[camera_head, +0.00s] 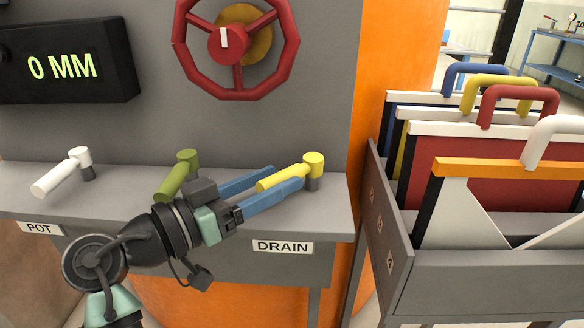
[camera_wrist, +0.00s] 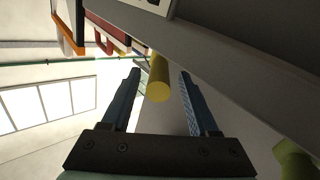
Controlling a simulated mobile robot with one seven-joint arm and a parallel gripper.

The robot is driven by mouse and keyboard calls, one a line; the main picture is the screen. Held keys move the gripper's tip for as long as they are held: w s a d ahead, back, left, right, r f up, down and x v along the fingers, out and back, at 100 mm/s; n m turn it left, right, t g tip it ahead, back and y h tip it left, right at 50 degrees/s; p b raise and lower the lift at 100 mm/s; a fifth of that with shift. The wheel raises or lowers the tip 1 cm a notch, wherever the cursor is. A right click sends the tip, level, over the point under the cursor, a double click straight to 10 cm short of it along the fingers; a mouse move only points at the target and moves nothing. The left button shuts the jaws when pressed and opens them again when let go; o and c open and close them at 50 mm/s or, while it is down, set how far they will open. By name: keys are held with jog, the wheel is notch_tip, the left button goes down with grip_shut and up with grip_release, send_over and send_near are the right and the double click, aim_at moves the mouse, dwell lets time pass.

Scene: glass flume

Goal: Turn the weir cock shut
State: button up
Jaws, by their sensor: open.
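Three cocks with lever handles stand on a grey ledge: a white one (camera_head: 62,172) above the label POT, a green one (camera_head: 178,176) in the middle, and a yellow one (camera_head: 313,160) above the label DRAIN (camera_head: 283,247). No label reading weir shows; my arm covers the ledge front below the green cock. All three handles point toward the lower left. My gripper (camera_head: 288,178) is open, its blue fingers on either side of the yellow handle. In the wrist view the yellow handle (camera_wrist: 158,80) lies between the fingers, apparently untouched. The green handle (camera_wrist: 295,160) shows at the lower right.
A red handwheel (camera_head: 236,95) is on the grey panel above the ledge. A display (camera_head: 66,66) at left reads 0 MM. A grey rack (camera_head: 490,285) of boards with coloured handles stands close on the right. The white cock is well clear of my gripper.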

jog(key=v, duration=0.9)
jog(key=shift+w+a+p, duration=0.2)
jog(key=shift+w+p, duration=0.05)
jog(key=shift+p, duration=0.1)
jog(key=shift+f, duration=0.1)
